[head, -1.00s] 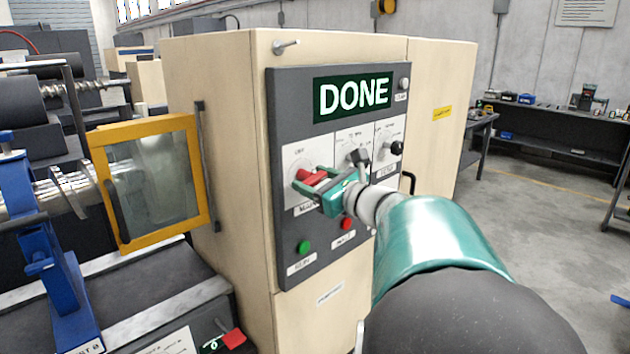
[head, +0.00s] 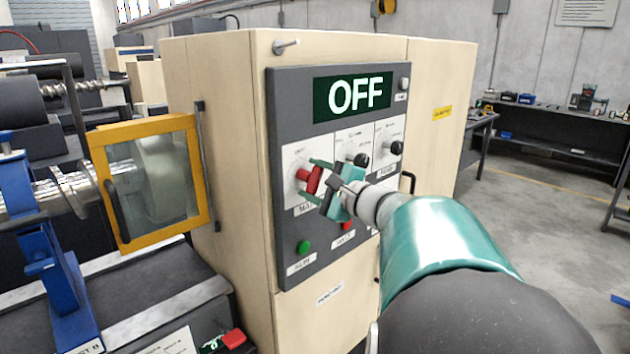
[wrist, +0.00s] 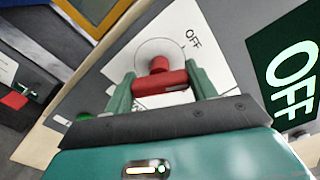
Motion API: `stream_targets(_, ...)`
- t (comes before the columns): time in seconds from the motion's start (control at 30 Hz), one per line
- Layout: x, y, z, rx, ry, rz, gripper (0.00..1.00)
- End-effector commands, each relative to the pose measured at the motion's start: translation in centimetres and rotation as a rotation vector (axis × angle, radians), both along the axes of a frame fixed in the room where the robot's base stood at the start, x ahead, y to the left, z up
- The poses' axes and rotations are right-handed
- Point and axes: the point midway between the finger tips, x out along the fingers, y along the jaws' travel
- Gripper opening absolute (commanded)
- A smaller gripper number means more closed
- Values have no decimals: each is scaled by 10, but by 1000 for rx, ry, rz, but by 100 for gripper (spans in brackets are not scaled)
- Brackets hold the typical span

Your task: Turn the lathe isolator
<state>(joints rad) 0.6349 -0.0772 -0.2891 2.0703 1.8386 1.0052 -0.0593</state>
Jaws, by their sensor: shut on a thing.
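The lathe isolator is a red rotary handle (head: 309,180) on a white plate at the left of the grey control panel (head: 290,120). My gripper (head: 316,180) is at the handle, with one green finger on each side of it. In the wrist view the red handle (wrist: 160,82) lies between the two fingers of my gripper (wrist: 162,88), which are shut on it. The word OFF is printed on the plate near the dial. The display (head: 352,95) at the panel's top reads OFF. My gripper hides part of the panel's lower middle.
Two black knobs, one of them (head: 361,160), sit right of the isolator. A green button (head: 304,247) and a red button (head: 347,225) are below. A yellow-framed guard (head: 150,180) stands at the left by the lathe. Open floor (head: 540,220) lies at the right.

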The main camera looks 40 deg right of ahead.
Motion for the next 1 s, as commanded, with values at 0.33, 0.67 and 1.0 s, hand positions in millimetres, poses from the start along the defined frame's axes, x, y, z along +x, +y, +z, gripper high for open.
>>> stream_targets(0.33,0,0,0,-289,-8,-1,34)
stream_targets(0.67,-1,0,0,-438,-11,-1,34)
stream_targets(1.0,-1,-1,0,-469,-12,-1,34)
